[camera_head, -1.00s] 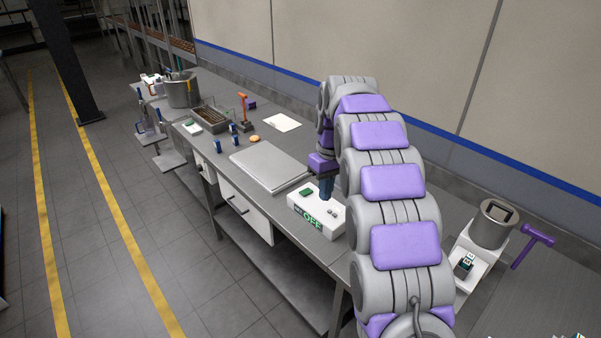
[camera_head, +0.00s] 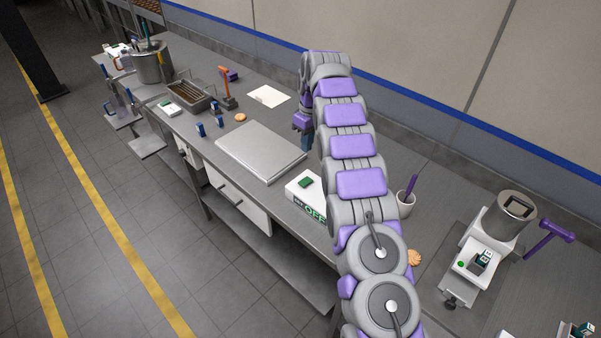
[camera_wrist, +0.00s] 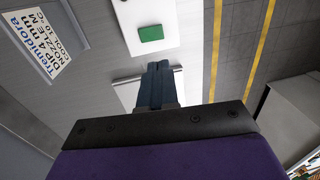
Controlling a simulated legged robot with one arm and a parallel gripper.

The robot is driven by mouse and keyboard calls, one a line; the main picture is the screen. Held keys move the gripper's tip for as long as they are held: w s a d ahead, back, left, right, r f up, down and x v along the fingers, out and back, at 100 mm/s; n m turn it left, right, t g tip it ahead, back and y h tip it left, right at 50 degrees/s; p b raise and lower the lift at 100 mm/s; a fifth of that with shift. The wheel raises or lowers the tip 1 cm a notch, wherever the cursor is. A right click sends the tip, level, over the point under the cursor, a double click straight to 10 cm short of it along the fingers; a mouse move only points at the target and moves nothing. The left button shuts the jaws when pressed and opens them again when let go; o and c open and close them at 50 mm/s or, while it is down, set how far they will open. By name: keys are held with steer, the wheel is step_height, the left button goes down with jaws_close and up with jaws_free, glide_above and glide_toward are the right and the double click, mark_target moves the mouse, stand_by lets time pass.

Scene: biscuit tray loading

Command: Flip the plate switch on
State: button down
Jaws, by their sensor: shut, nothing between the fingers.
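The plate switch box (camera_head: 296,187) is white, with a green block on top and a front label reading OFF. It stands at the right front corner of the flat metal plate (camera_head: 262,148). My arm hides its right part, where small knobs showed earlier. My gripper (camera_head: 305,142) is beyond the box, near the back right edge of the plate, apart from the switch. In the wrist view its blue fingers (camera_wrist: 157,84) are together and hold nothing. A white box with a green block (camera_wrist: 151,33) shows at the top there; I cannot tell which box it is.
A paper sheet (camera_head: 270,96), an orange-handled stand (camera_head: 226,88), a wire-racked tray (camera_head: 190,97) and a metal pot (camera_head: 152,65) stand farther left. At the right are a cup (camera_head: 404,206), a biscuit (camera_head: 414,257) and a white machine (camera_head: 483,245).

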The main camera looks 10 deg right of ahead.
steer(key=b, duration=0.2)
glide_toward(303, 183)
steer(key=f, duration=0.6)
steer(key=shift+s+a+f, duration=0.2)
steer(key=shift+s+a, duration=0.05)
steer(key=shift+a, duration=0.15)
steer(key=shift+f, duration=0.3)
steer(key=shift+s+a+f, duration=0.1)
stand_by(0.3)
steer(key=shift+w+d+r+p, duration=0.25)
steer(key=shift+w+d+p, duration=0.25)
steer(key=shift+d, duration=0.15)
steer(key=shift+r, duration=0.1)
